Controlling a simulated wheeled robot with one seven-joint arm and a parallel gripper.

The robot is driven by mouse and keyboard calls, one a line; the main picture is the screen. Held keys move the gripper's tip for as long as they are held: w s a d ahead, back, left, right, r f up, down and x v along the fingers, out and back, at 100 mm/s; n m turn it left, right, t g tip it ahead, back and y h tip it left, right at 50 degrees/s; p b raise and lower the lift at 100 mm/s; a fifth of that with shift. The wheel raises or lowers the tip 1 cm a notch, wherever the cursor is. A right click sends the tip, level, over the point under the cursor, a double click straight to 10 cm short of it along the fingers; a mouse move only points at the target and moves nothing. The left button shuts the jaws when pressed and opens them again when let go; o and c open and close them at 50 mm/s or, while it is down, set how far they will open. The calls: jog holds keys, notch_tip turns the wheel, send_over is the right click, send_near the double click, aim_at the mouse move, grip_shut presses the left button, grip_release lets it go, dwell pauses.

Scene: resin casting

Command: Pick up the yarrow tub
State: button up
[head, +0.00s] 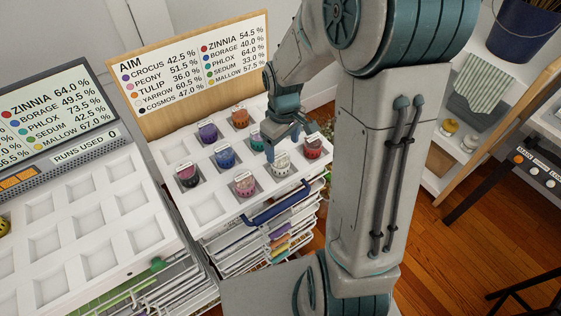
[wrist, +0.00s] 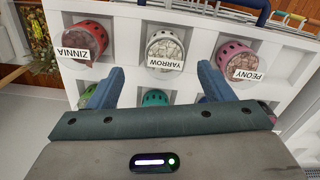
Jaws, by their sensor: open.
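The yarrow tub (wrist: 165,46) is a round tub with whitish contents and a YARROW label, sitting in a cell of the white tray. In the head view it is the pale tub (head: 281,166) in the tray's front row. My gripper (head: 288,142) is over the tray, just behind the yarrow tub. In the wrist view my gripper (wrist: 160,68) is open and empty, its two fingers spread to either side of the column with the yarrow tub. The tub shows past the fingertips, and I cannot tell the height gap.
The red zinnia tub (wrist: 84,40) and the pink peony tub (wrist: 236,60) flank the yarrow tub. A teal tub (wrist: 155,97) lies behind, partly hidden by my gripper. A blue handle (head: 276,203) runs along the tray's front. An empty-celled tray (head: 85,235) stands left.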

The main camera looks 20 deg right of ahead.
aim_at(280, 157)
jog(key=f, duration=0.5)
jog(key=shift+s+a+p, duration=0.1)
jog(key=shift+a+p, duration=0.3)
jog(key=shift+f, duration=0.7)
jog(key=c, duration=1.1)
jog(key=shift+o, duration=0.2)
jog(key=shift+r, duration=0.2)
